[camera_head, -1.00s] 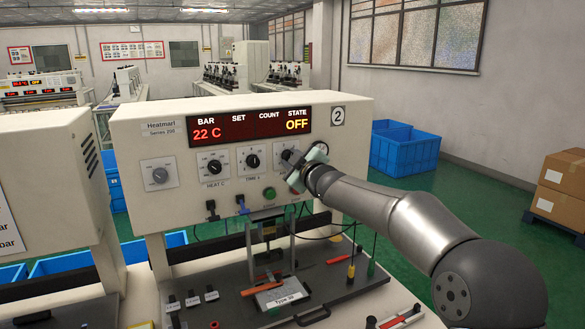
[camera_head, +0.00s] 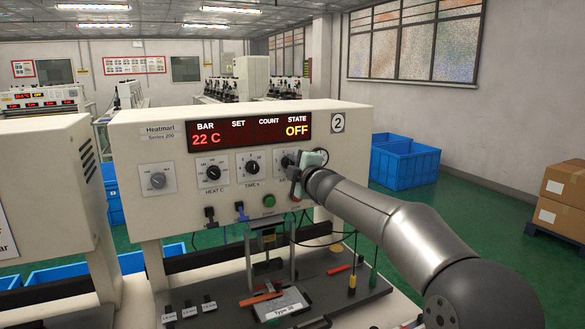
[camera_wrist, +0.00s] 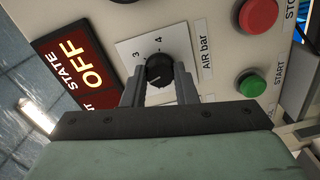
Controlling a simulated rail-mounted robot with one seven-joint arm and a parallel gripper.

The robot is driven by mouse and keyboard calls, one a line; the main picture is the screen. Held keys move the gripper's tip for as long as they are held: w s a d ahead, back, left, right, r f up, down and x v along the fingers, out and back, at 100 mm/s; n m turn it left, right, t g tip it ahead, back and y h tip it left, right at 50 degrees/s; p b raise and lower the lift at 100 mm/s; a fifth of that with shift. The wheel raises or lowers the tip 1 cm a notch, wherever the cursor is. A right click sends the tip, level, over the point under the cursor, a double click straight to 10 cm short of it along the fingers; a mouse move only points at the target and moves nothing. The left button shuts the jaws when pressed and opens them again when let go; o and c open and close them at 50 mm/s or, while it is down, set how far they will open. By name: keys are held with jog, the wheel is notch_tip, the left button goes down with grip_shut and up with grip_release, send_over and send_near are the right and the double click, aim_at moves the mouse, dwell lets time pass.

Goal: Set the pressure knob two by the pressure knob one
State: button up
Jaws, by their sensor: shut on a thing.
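The pressure knob two is the black AIR bar knob (camera_wrist: 159,69) on the panel of the machine marked 2. My gripper (camera_wrist: 160,84) is shut on this knob, one finger on each side. In the head view my gripper (camera_head: 295,168) covers much of the knob's plate at the panel's right. The pressure knob one cannot be made out; the left machine (camera_head: 45,190) shows only its side and a cut-off sheet reading "ar".
The HEAT C knob (camera_head: 213,172) and TIME knob (camera_head: 251,167) are left of my gripper. The green START button (camera_wrist: 251,85) and red STOP button (camera_wrist: 258,15) are close to it. The display (camera_head: 250,131) reads 22 C and OFF. A press with tools stands below.

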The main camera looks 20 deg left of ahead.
dwell(0.3)
jog(key=o, duration=1)
jog(key=b+v, duration=0.4)
jog(key=v, duration=1.3)
jog(key=shift+d, duration=0.2)
jog(key=shift+s+r, duration=0.1)
jog(key=shift+s, duration=0.05)
jog(key=s+d+f+m+g+h, duration=0.2)
jog(key=s+d+f+m+h, duration=0.2)
jog(key=d+f+m+h, duration=0.5)
jog(key=s+d+f+m+g+h, duration=0.1)
jog(key=s+d+f+m+h, duration=0.3)
jog(key=d+f+m, duration=0.8)
jog(key=s+d+f+m+g, duration=0.1)
jog(key=s+d+f+g, duration=0.2)
jog(key=s, duration=0.5)
jog(key=s+d+f+m+g+p, duration=0.1)
jog(key=s+d+f+g, duration=0.1)
jog(key=s, duration=0.6)
jog(key=s+d+f+m+g, duration=0.1)
jog(key=s+d+f+g, duration=0.2)
jog(key=s, duration=0.5)
notch_tip(320, 180, down, 2)
jog(key=shift+d+f+g, duration=0.15)
jog(key=shift+d+g, duration=0.15)
jog(key=shift+g, duration=0.4)
